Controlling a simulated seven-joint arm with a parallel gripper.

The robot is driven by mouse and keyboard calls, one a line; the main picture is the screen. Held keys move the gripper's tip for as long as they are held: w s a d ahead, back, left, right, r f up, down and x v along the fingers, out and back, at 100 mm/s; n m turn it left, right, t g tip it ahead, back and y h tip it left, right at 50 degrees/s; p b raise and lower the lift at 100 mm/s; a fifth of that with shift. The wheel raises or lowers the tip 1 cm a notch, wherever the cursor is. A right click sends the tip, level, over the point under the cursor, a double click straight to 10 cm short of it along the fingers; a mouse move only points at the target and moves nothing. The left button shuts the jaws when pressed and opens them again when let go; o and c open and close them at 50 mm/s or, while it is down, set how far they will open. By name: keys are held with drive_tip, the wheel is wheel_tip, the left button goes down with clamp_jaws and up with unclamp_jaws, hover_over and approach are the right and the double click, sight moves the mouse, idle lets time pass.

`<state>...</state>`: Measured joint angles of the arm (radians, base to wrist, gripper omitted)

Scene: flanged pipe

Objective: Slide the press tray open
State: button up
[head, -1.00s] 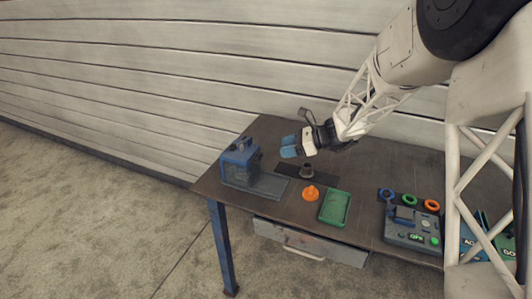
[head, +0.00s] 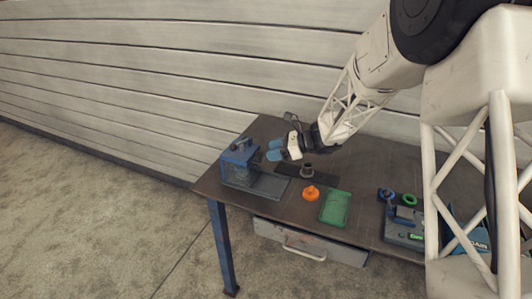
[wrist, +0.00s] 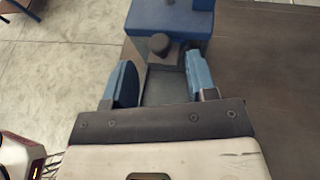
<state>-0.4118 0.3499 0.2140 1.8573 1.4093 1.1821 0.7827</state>
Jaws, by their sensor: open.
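The blue press (head: 238,158) stands at the left end of the table. Its flat grey tray (head: 268,186) lies in front of it, sticking out to the right. In the wrist view the blue press body (wrist: 170,20) is at the top, with a dark round knob (wrist: 159,45) just below it. The grey tray surface (wrist: 163,88) shows between my fingers. My gripper (head: 272,150) is open and empty, to the right of the press and above the tray side. In the wrist view, its two blue fingers (wrist: 160,80) stand apart, short of the knob and not touching it.
An upright dark pipe flange (head: 307,171) stands on a dark strip behind an orange part (head: 311,193). A green tray (head: 336,208) lies right of these. A control box (head: 404,226) with blue and green rings is farther right. A drawer (head: 310,242) hangs under the table's front.

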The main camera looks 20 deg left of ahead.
drive_tip(key=shift+x, duration=1.55)
clamp_jaws()
